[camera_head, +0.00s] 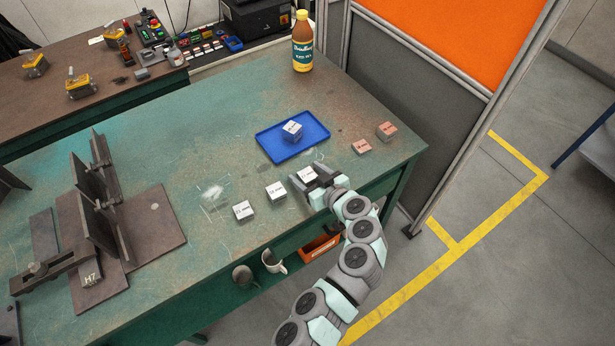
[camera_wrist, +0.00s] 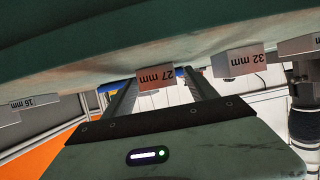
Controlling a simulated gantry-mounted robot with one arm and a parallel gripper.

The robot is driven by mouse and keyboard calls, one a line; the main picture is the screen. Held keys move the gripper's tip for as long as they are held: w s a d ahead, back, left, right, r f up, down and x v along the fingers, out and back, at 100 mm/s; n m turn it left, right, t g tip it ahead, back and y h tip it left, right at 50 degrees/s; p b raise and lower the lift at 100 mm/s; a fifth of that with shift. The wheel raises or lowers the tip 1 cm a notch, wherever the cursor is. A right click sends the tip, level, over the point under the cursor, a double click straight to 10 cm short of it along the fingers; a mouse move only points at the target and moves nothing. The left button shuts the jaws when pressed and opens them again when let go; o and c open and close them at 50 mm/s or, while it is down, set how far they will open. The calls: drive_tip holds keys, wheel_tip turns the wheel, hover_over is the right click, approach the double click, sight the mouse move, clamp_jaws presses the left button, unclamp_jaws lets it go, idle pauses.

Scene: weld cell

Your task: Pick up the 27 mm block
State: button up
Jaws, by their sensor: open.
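The 27 mm block (camera_wrist: 157,79) shows its label between my two fingers in the wrist view. In the head view it appears to be the small white-topped block (camera_head: 307,174) near the table's front edge. My gripper (camera_head: 309,176) is open, with a finger on each side of this block. In the wrist view there is a gap between the block and the fingers, and I cannot tell if either finger touches it. The 32 mm block (camera_wrist: 239,61) is to its right in the wrist view, and the 16 mm block (camera_wrist: 32,104) is farther left.
Two white-topped blocks (camera_head: 276,191) (camera_head: 243,210) are left of my gripper; two reddish-topped blocks (camera_head: 361,147) (camera_head: 386,130) are to its right. A blue tray (camera_head: 275,150) behind holds another block (camera_head: 292,130). A bottle (camera_head: 302,45) stands at the back; a steel fixture (camera_head: 150,225) is at left.

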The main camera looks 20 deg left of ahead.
clamp_jaws()
idle(0.8)
